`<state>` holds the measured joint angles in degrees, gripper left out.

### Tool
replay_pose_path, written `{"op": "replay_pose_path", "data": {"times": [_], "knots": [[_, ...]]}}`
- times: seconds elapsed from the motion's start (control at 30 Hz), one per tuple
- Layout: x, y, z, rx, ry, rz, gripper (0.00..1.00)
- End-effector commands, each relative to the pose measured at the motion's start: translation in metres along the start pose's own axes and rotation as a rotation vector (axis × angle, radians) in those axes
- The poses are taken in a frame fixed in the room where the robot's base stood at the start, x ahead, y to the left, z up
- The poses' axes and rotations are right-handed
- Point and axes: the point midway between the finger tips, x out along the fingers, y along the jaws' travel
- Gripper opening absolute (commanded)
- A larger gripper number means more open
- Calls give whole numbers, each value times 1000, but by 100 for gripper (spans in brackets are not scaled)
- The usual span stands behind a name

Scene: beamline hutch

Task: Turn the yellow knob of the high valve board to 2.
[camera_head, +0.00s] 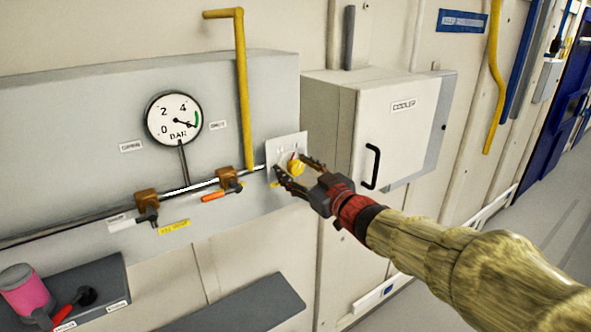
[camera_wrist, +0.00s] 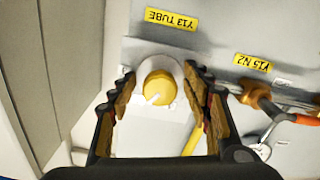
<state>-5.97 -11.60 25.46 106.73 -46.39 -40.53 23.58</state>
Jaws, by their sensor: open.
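The yellow knob (camera_head: 296,168) sits on a small pale plate (camera_head: 287,147) at the right end of the grey valve board (camera_head: 60,110). In the wrist view the knob (camera_wrist: 158,92) is round, with a white mark toward its lower left. My gripper (camera_head: 290,165) is open at the plate, its fingers on either side of the knob. In the wrist view my gripper (camera_wrist: 163,80) shows clear gaps between both fingers and the knob. The plate's scale is too faint to read.
A yellow pipe (camera_head: 241,90) drops beside the plate. A gauge (camera_head: 174,118) and orange-handled valve (camera_head: 228,180) are to the left. The cooler cabinet (camera_head: 390,130) stands close on the right. A dark shelf (camera_head: 240,305) and pink container (camera_head: 27,292) are below.

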Motion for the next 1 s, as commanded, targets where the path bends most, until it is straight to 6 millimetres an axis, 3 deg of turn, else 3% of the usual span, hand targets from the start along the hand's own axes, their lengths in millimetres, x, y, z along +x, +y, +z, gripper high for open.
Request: {"op": "replay_pose_path", "data": {"times": [0.27,0.7,1.0], "knots": [[-7,1,0,-1,0,1,49],[-89,1,0,-2,1,4,49],[-118,1,0,0,1,1,49]]}}
